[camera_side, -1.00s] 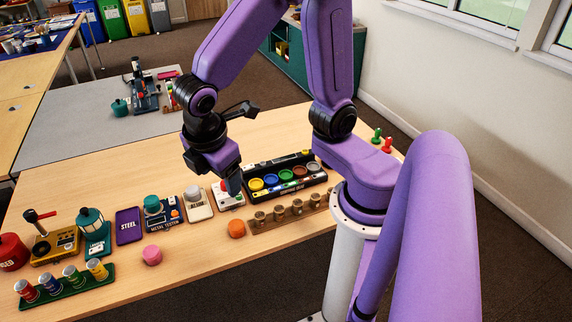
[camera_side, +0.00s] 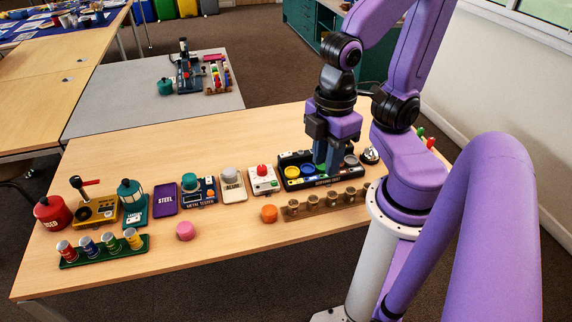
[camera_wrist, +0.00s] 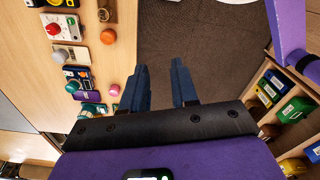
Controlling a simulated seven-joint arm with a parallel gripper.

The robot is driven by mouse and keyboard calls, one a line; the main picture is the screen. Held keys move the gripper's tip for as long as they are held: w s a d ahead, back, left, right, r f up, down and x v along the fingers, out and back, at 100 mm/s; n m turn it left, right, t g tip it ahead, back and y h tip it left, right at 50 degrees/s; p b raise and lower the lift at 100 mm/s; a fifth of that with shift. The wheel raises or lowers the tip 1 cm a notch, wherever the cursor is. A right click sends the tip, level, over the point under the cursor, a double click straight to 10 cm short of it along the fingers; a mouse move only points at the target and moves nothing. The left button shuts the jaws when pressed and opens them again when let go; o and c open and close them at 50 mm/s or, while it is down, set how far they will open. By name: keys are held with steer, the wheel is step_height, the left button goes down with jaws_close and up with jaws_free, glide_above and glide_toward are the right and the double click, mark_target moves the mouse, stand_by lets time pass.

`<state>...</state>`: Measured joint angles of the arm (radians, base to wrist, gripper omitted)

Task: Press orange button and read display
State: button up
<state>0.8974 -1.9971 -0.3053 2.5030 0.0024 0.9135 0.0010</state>
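The metal tester (camera_side: 198,199) is a dark blue box in the row on the table, with a teal knob (camera_side: 189,181) on top. A small orange button (camera_side: 210,193) sits on its right side. No display reading on it can be made out. The tester also shows small at the left of the wrist view (camera_wrist: 77,73). My gripper (camera_side: 325,165) is well to the right of the tester, over the black tray of coloured bowls. In the wrist view its two blue fingers (camera_wrist: 162,88) are apart with nothing between them.
An orange puck (camera_side: 269,214) and a pink puck (camera_side: 185,231) lie in front. A purple steel plate (camera_side: 164,199) lies left of the tester.

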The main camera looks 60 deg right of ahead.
jaws_close()
stand_by(1.4)
